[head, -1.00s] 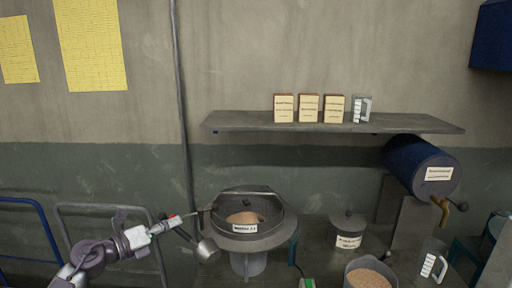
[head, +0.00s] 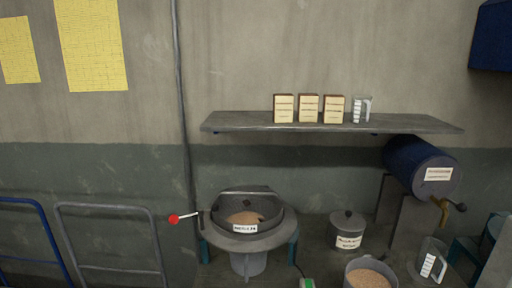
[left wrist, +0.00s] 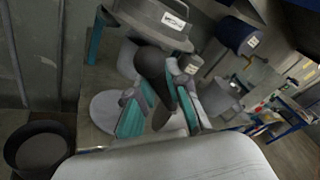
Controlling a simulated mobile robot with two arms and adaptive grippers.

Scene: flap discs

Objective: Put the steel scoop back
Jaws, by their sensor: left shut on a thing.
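In the left wrist view my left gripper (left wrist: 160,112), with teal finger pads, is shut on a dark grey curved piece (left wrist: 153,70). I take this piece to be part of the steel scoop; the rest of it cannot be made out clearly. The gripper is in front of the round mixing pan, whose rim (left wrist: 150,22) shows at the top. In the head view neither my left gripper nor the scoop shows. My right gripper is in no view.
The round pan (head: 217,231) holds tan grain and has a red-knobbed lever (head: 174,219) on its left. A grain bucket (head: 351,275), lidded pot (head: 348,239) and clear jug (head: 432,261) stand to the right. A dark bin (left wrist: 42,150) is at lower left in the wrist view.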

